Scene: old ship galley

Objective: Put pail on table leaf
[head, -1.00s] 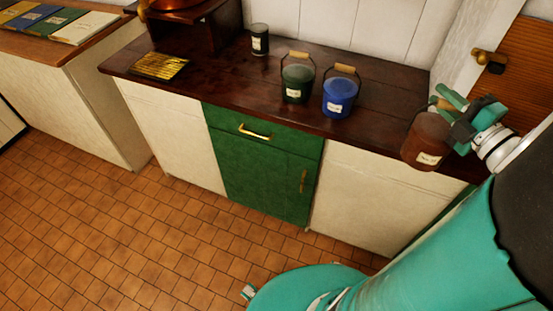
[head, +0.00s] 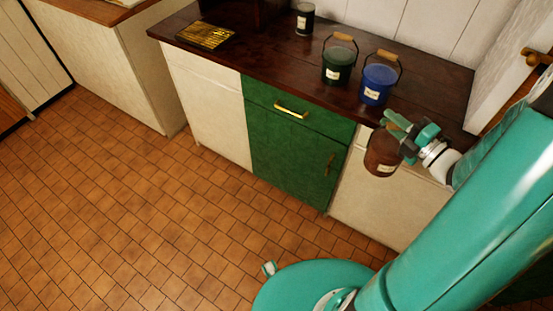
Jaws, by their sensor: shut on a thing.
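My gripper (head: 399,127) is shut on the handle of a rust-brown pail (head: 382,155) with a white label. The pail hangs roughly upright in front of the dark counter's front edge, before the pale cabinet. A green pail (head: 338,69) and a blue pail (head: 378,86) stand side by side on the dark counter, each with a raised handle and a wooden grip. I cannot make out a table leaf for certain in the head view.
The dark wooden counter (head: 270,72) holds a gold tray-like item (head: 206,35) and a dark jar (head: 304,20). Below are a green cabinet (head: 291,152) and pale cabinets. Another wood-topped unit (head: 105,60) stands at upper left. The tiled floor (head: 130,220) is clear.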

